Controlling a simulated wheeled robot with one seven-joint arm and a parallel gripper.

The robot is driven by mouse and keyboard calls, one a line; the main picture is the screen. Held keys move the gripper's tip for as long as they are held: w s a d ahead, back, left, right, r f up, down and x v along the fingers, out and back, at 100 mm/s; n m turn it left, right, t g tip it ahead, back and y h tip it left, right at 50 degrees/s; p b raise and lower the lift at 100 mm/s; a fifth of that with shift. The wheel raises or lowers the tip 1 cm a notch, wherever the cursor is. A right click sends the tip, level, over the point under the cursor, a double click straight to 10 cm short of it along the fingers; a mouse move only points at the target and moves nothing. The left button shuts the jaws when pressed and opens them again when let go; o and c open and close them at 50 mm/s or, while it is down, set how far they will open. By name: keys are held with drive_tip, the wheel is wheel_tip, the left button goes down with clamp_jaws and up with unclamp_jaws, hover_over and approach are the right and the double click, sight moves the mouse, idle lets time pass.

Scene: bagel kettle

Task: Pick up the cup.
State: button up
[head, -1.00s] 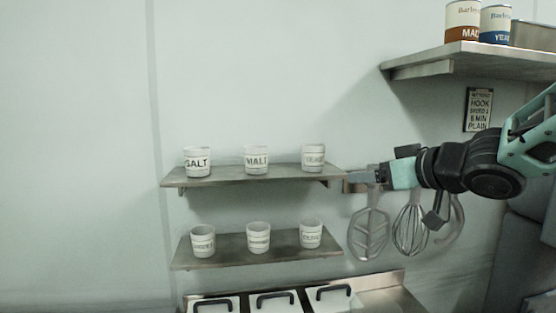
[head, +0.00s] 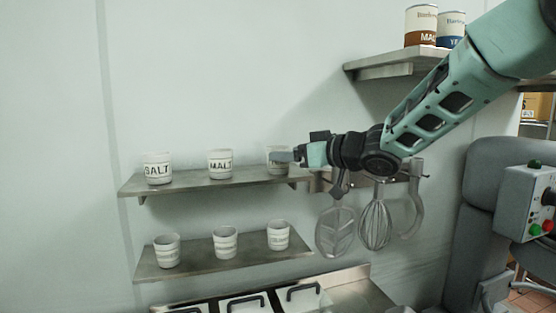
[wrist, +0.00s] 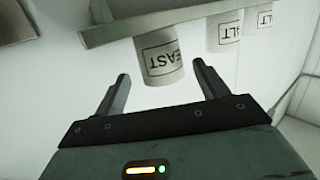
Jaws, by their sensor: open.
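White cups with black lettering stand upright on two wall shelves. The upper shelf (head: 190,184) holds the SALT cup (head: 157,168), the MALT cup (head: 220,164) and a third cup (head: 279,168) partly hidden behind my gripper (head: 284,156). The wrist view, upside down, shows this third cup (wrist: 160,58) lettered "…EAST", framed between the fingers. My gripper (wrist: 161,72) is open and empty. The cup lies beyond the fingertips, and I see no contact. The task does not say which cup it means.
A lower shelf (head: 205,260) holds three more cups. A higher shelf (head: 385,65) carries cans. Bins with black handles (head: 245,303) are below.

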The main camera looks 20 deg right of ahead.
drive_tip(key=shift+p+x, duration=0.95)
drive_tip(key=shift+x, duration=2.05)
drive_tip(key=c, duration=1)
